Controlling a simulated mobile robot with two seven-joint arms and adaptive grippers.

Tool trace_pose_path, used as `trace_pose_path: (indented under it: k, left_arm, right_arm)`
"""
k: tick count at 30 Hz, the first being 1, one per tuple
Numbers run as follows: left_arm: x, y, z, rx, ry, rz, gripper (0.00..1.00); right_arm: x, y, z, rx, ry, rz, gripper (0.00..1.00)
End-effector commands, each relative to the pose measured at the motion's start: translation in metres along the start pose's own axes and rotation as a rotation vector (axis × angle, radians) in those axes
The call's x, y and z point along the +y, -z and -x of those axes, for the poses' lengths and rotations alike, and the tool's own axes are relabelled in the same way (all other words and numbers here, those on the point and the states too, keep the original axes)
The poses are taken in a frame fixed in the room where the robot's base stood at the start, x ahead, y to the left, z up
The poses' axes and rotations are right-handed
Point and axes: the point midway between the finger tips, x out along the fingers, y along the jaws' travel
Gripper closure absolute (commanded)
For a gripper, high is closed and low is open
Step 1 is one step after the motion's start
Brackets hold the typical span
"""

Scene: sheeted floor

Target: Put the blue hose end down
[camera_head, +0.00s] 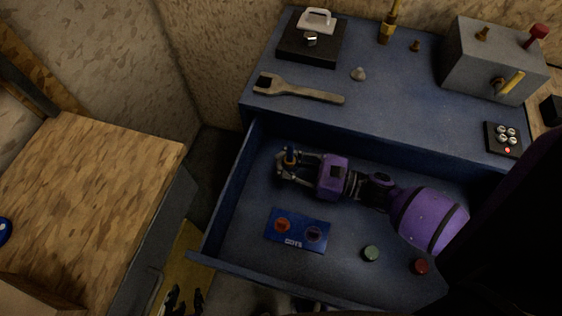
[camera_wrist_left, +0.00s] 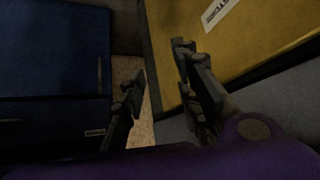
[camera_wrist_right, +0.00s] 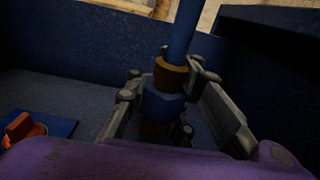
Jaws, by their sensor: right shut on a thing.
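The blue hose end (camera_wrist_right: 162,104) is a blue fitting with a brass-brown collar, with a blue hose rising from it in the right wrist view. It stands about upright between the fingers of my right gripper (camera_wrist_right: 155,112), which is shut on it. In the head view the hose end (camera_head: 290,157) shows small at the tips of my right gripper (camera_head: 287,168), inside the open blue drawer (camera_head: 232,205). Its lower end is partly hidden. My left gripper (camera_wrist_left: 160,82) is open and empty in the left wrist view, near a yellow panel (camera_wrist_left: 240,45).
In the drawer lie a blue plate (camera_head: 297,244) with an orange and a dark round part, a green cap (camera_head: 371,253) and a red cap (camera_head: 420,267). A wrench (camera_head: 305,93), a black block (camera_head: 305,53) and a grey box (camera_head: 480,70) are on the top above. The drawer's left floor is clear.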

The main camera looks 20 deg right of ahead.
Motion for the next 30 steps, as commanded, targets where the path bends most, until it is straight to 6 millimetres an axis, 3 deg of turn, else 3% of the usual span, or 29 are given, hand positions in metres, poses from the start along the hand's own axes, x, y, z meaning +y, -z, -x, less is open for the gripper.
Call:
trace_pose_path:
  k: [12, 13, 19, 30]
  left_arm:
    - [0.0, -0.014, -0.003, -0.021, 0.001, -0.003, 0.71]
    - [0.0, -0.014, -0.003, -0.02, 0.001, -0.003, 0.71]
    - [0.0, -0.011, -0.003, -0.015, 0.0, -0.003, 0.71]
    - [0.001, -0.001, -0.005, 0.001, -0.001, -0.003, 0.71]
  right_arm:
    - [0.001, 0.011, 0.0, 0.0, -0.001, -0.001, 1.0]
    - [0.001, 0.011, 0.0, 0.0, -0.001, -0.001, 0.86]
    - [0.001, 0.01, 0.0, 0.0, 0.0, -0.001, 0.6]
    - [0.0, 0.007, 0.0, 0.0, 0.0, 0.0, 0.58]
